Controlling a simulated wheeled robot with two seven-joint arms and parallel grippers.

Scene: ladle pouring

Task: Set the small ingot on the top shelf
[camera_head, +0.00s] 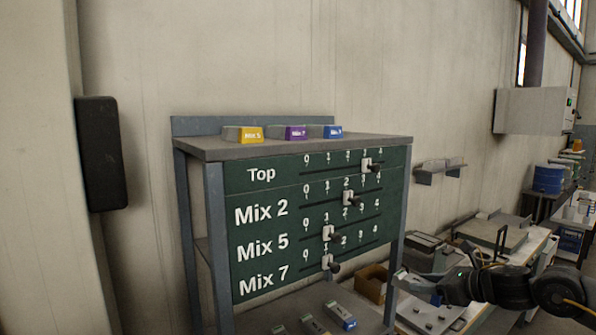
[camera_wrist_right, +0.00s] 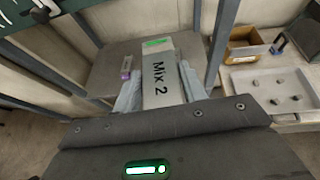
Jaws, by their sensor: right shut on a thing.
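My right gripper (camera_head: 418,284) is at the lower right of the head view, beside the shelf unit's right leg and below its top. In the wrist view the right gripper (camera_wrist_right: 160,92) is shut on a small grey ingot (camera_wrist_right: 160,75) lettered "Mix 2", with a green far end. In the head view I cannot make this ingot out clearly. The top shelf (camera_head: 290,150) is a grey board above a green panel. Ingots with yellow (camera_head: 248,135), purple (camera_head: 296,133) and blue (camera_head: 332,132) ends stand along it. My left gripper is not in view.
The green panel (camera_head: 270,215) carries sliders with black knobs at its front. Several ingots (camera_head: 341,316) lie on the lower shelf. A brown box (camera_wrist_right: 245,45) and a grey tray of small pieces (camera_wrist_right: 270,92) sit on the right bench. The top shelf's front strip is bare.

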